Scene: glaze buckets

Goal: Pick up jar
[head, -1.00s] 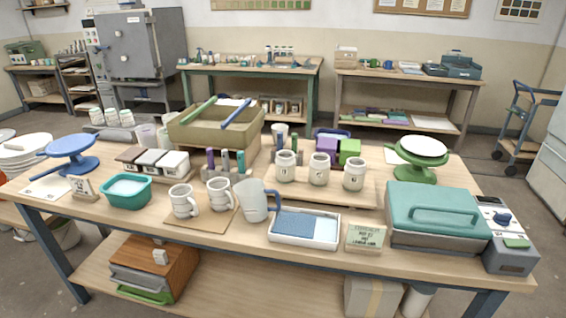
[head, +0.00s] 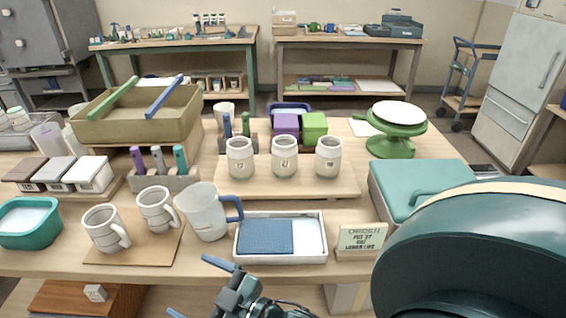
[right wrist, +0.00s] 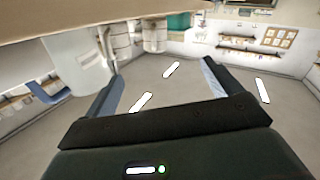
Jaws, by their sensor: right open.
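Three white labelled jars stand upright in a row on a low wooden board in the head view: the left jar (head: 240,158), the middle jar (head: 284,157) and the right jar (head: 328,157). My right gripper (head: 200,288) is at the bottom of the head view, open and empty. It is in front of the table's near edge, well short of the jars. In the right wrist view, the open fingers (right wrist: 160,85) have nothing between them. That picture looks upside down, and I cannot make out the labelled jars in it. My left gripper is not in view.
A jug (head: 205,212) with a blue handle, two mugs (head: 158,208) and a white tray (head: 327,255) with a blue pad stand in front of the jars. A small sign (head: 360,242) and teal case (head: 415,190) are at right. Purple (head: 286,125) and green blocks stand behind.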

